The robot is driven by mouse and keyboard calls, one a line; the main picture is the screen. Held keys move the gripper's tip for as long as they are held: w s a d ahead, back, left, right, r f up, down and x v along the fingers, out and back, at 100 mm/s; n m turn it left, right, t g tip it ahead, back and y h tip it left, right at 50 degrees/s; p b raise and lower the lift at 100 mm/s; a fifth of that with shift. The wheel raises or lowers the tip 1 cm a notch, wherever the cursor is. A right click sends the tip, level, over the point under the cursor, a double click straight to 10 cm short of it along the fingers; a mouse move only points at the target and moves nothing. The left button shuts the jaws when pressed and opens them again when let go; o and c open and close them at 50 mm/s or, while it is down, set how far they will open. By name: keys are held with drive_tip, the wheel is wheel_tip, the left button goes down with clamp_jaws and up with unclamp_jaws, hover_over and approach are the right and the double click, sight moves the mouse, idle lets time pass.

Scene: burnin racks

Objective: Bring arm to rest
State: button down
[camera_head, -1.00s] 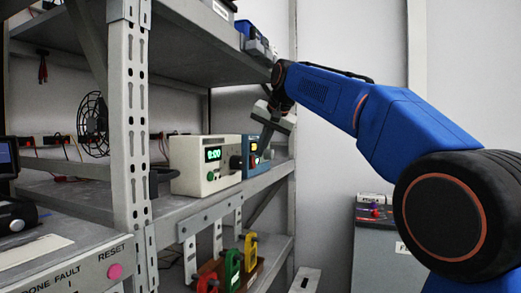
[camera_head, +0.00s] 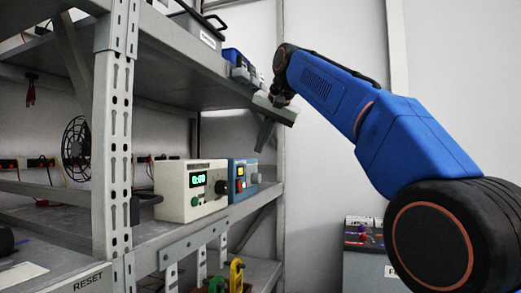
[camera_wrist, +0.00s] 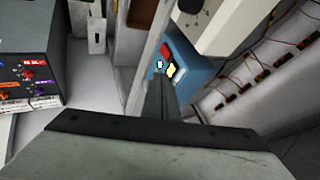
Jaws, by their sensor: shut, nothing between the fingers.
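My blue arm (camera_head: 400,130) reaches in from the right in the head view, raised and bent, with its end near the rack's right edge. My gripper (camera_head: 261,147) hangs below the wrist, pointing down, shut and empty. It is in front of and just right of the blue box (camera_head: 240,180) with red and yellow buttons, at about the height of the box's top. In the wrist view my gripper (camera_wrist: 158,85) shows as one narrow dark wedge, with the blue box (camera_wrist: 185,70) beyond it.
A cream timer box (camera_head: 190,190) reading 0:00 stands on the middle shelf. The upper shelf (camera_head: 200,75) is close to my wrist. A rack post (camera_head: 115,140) stands left. A grey cabinet (camera_head: 370,265) stands lower right. The white wall area behind my arm is free.

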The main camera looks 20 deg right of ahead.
idle(0.4)
drive_tip(key=s+d+f+n+g, duration=0.1)
drive_tip(key=s+d+f+n, duration=0.1)
drive_tip(key=s+f, duration=1)
drive_tip(key=s+d+f+n+g+h, duration=0.1)
drive_tip(key=s+d+f+n, duration=0.1)
drive_tip(key=s+f, duration=1)
drive_tip(key=s+d+f+n+h, duration=0.1)
drive_tip(key=s+d+f, duration=0.2)
drive_tip(key=s+f, duration=1)
wheel_tip(320, 180, down, 16)
drive_tip(key=shift+r+n+g, duration=0.25)
drive_tip(key=shift+n+g, duration=0.15)
drive_tip(key=shift+a, duration=0.15)
